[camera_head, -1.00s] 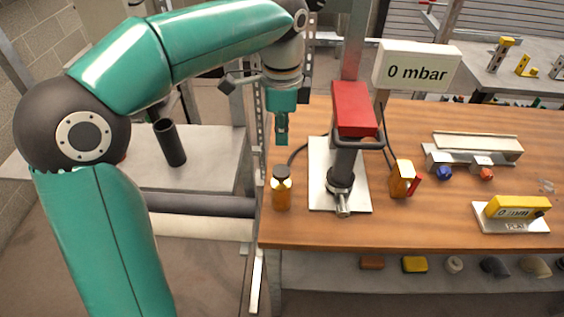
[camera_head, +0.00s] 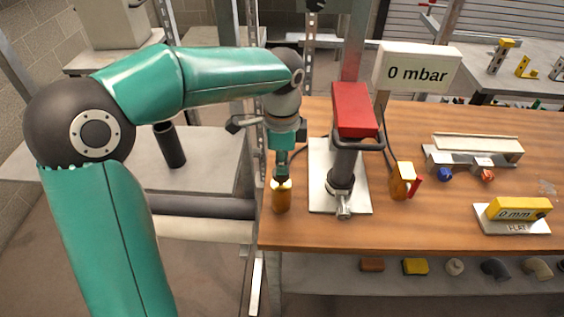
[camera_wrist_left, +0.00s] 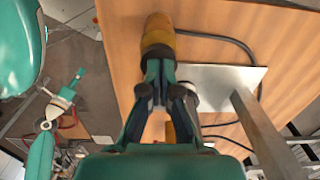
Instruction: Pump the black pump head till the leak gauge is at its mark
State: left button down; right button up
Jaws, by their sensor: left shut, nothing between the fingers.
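An amber bottle (camera_head: 281,198) stands near the front left edge of the wooden bench. Its black pump head (camera_head: 281,182) is mostly covered by my left gripper (camera_head: 282,172), which points down over the bottle with its fingers together. In the left wrist view the shut fingertips (camera_wrist_left: 160,75) overlap one end of the amber bottle (camera_wrist_left: 158,42); I cannot tell whether they touch the head. The white gauge sign (camera_head: 417,71) reads 0 mbar. My right gripper is not seen.
A pump-like stand with a red block (camera_head: 353,108) rises from a pale plate (camera_head: 322,198) right of the bottle, with a black cable between. A small amber item (camera_head: 402,180), a metal rack (camera_head: 475,150) and a yellow 0 mm gauge (camera_head: 515,208) are farther right.

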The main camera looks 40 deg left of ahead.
pick_arm(q)
notch_tip(320, 180, down, 3)
jog(key=shift+r+b, duration=0.2)
jog(key=shift+b, duration=0.35)
jog(key=shift+s+r, duration=0.1)
jog(key=shift+s, duration=0.05)
jog(key=shift+r+p, duration=0.4)
jog(key=shift+p, duration=0.15)
notch_tip(320, 180, up, 4)
jog(key=p, duration=0.3)
notch_tip(320, 180, up, 10)
jog(key=shift+f, duration=0.25)
dwell(0.5)
